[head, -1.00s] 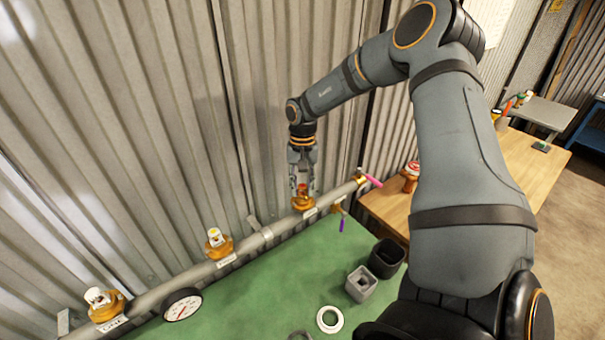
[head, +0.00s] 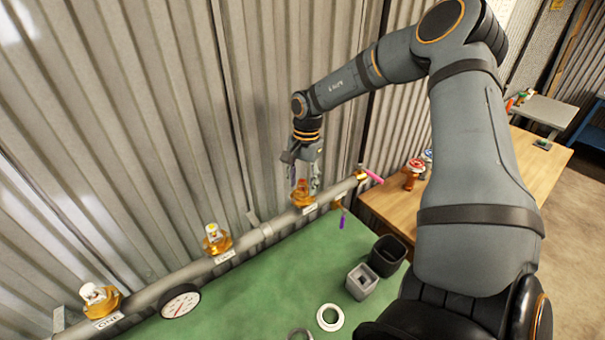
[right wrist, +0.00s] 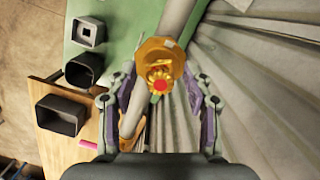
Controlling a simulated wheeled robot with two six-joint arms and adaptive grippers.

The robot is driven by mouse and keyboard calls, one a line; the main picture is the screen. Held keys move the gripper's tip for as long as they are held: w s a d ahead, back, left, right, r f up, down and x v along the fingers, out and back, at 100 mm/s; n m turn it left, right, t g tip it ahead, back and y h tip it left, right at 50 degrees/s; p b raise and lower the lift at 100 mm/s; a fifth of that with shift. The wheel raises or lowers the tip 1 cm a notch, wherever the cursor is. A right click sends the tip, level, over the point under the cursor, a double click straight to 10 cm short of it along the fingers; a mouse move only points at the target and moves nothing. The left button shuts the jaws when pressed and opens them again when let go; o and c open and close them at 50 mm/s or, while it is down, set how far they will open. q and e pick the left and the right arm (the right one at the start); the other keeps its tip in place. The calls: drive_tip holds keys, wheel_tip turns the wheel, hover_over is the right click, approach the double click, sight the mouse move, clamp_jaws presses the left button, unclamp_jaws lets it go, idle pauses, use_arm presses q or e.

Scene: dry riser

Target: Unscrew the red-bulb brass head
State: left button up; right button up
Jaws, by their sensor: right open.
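The red-bulb brass head (head: 302,194) sits upright on the grey pipe, at the pipe's far right part in the head view. In the right wrist view the brass head (right wrist: 158,58) is centred, with its red bulb (right wrist: 159,86) facing the camera. My right gripper (head: 304,180) is over the head, pointing down. In the right wrist view my right gripper (right wrist: 159,84) is open, one finger on each side of the head, with visible gaps. My left gripper is out of view.
Two more brass heads (head: 216,240) (head: 101,299) and a gauge (head: 180,301) are along the pipe. Grey (head: 361,282) and black (head: 387,256) cups and a white ring (head: 330,317) stand on the green bench (head: 245,315). Corrugated wall (head: 150,150) is close behind.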

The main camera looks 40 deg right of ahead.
drive_tip(key=m+b, duration=0.1)
drive_tip(key=m, duration=0.2)
drive_tip(key=shift+f, duration=0.2)
drive_tip(key=shift+m+t+b, duration=0.3)
drive_tip(key=shift+m+b, duration=0.05)
drive_tip(key=shift+m, duration=0.45)
drive_tip(key=shift+r+m, duration=0.2)
drive_tip(key=shift+m, duration=0.3)
drive_tip(key=shift+f+m+b, duration=0.2)
drive_tip(key=shift+m+b, duration=0.25)
drive_tip(key=shift+m, duration=0.35)
drive_tip(key=m, duration=0.3)
drive_tip(key=shift+t+b, duration=0.3)
drive_tip(key=shift+b, duration=0.1)
drive_tip(key=shift+r+m, duration=0.2)
drive_tip(key=shift+m, duration=0.3)
drive_tip(key=shift+c, duration=0.4)
